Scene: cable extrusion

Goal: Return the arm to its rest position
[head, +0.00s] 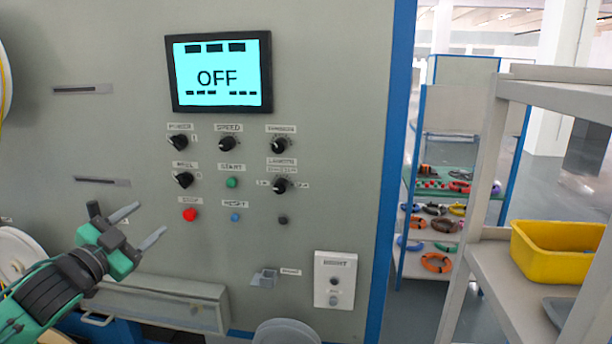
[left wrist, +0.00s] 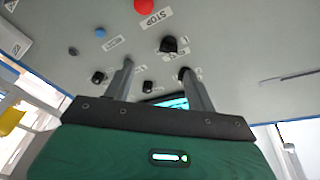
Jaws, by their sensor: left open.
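My left gripper (head: 140,227) is open and empty at the lower left of the head view, in front of the grey machine panel (head: 330,180). Its fingers stand apart and point toward the panel, below and left of the red stop button (head: 190,214). In the left wrist view the two fingers (left wrist: 158,85) are spread with nothing between them. That view also shows the red button (left wrist: 145,6) and several black knobs. The screen (head: 218,72) reads OFF. My right gripper is not in view.
Black knobs, a green button (head: 232,182) and a blue button (head: 235,217) sit on the panel. A white box (head: 335,281) is at its lower right. A shelf (head: 500,265) with a yellow bin (head: 555,250) stands at right. Colored cable coils lie on a rack behind.

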